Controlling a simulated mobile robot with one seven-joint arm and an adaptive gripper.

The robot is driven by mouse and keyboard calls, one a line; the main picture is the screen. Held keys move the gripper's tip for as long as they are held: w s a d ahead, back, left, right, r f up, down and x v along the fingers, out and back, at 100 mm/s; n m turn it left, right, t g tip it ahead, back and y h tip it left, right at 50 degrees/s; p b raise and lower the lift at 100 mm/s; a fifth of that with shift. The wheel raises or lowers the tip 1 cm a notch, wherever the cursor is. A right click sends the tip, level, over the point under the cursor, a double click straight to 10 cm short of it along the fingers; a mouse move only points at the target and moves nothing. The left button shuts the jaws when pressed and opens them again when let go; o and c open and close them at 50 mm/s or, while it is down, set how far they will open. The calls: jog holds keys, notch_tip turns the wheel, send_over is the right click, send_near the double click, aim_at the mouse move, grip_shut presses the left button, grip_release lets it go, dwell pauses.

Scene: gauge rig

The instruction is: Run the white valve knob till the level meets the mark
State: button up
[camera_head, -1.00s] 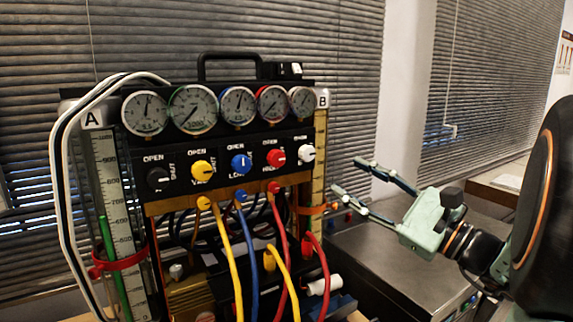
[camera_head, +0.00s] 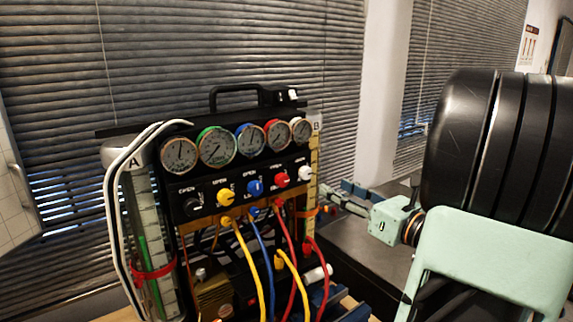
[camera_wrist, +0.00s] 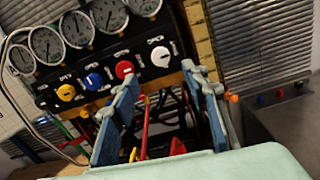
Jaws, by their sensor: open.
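The white valve knob (camera_head: 305,174) is at the right end of the knob row on the gauge rig's black panel. In the wrist view the white knob (camera_wrist: 160,57) shows just above and between my fingertips, apart from them. My gripper (camera_head: 338,193) is open and empty, right of the rig; its two blue-grey fingers (camera_wrist: 160,80) are spread. Tube A (camera_head: 150,225) at the left has a scale, a green column (camera_head: 146,262) and a red band (camera_head: 153,272). Tube B (camera_head: 313,165) at the right carries an orange band; its level is too small to tell.
Yellow (camera_head: 225,197), blue (camera_head: 255,187) and red (camera_head: 281,180) knobs sit left of the white one, with a black knob at the far left. Several gauges are above. Coloured hoses hang in front. A dark bench top (camera_head: 355,240) lies below my gripper.

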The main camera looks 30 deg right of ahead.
aim_at(308, 174)
jog(key=shift+m, duration=0.4)
jog(key=w, duration=0.3)
jog(key=w+a+p, duration=0.1)
jog(key=w, duration=0.3)
jog(key=w+p, duration=0.1)
jog(key=w, duration=0.2)
jog(key=shift+w+a+r, duration=0.1)
jog(key=shift+w+a, duration=0.2)
jog(key=shift+a, duration=0.1)
